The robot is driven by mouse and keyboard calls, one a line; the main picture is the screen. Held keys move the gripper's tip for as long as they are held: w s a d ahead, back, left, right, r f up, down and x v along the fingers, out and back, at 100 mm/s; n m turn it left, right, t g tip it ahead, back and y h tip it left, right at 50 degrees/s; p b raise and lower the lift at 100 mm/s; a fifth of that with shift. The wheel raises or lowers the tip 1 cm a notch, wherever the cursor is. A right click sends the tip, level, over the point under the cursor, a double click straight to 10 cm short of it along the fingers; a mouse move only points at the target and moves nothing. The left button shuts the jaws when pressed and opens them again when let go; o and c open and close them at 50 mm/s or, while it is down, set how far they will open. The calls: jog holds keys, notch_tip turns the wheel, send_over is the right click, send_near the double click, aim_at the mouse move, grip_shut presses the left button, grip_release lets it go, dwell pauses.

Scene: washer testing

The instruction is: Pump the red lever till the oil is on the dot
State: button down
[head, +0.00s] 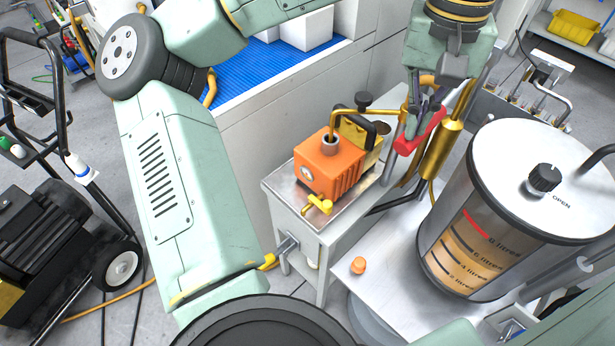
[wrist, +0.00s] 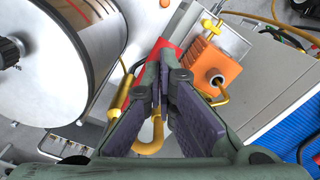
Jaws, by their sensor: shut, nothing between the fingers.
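The red lever (head: 431,128) stands beside the brass pump cylinder (head: 440,150) in the head view. It also shows in the wrist view (wrist: 160,50), partly hidden behind the fingers. My gripper (head: 411,126) is shut and empty, pointing down at the lever's left part. In the wrist view its fingertips (wrist: 164,66) overlap the lever; I cannot tell whether they touch it. The oil tank (head: 480,225) at the right has a clear window with amber oil inside. The oil's top looks near the 6 litres mark, below a red mark (head: 476,225) near 8 litres.
An orange pump unit (head: 330,165) with a gauge and yellow valve sits on a metal stand (head: 285,185) left of the lever. A small orange cap (head: 358,265) lies on the tank's table (head: 390,290). The tank lid has a black knob (head: 543,178) marked OPEN.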

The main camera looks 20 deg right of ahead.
notch_tip(320, 180, up, 13)
jog(key=p, duration=0.9)
jog(key=shift+f, duration=0.2)
dwell(0.5)
notch_tip(320, 180, down, 13)
jog(key=b, duration=0.8)
jog(key=shift+b, duration=0.35)
notch_tip(320, 180, up, 13)
jog(key=p, duration=0.8)
jog(key=shift+r+p, duration=0.2)
jog(key=shift+p, duration=0.1)
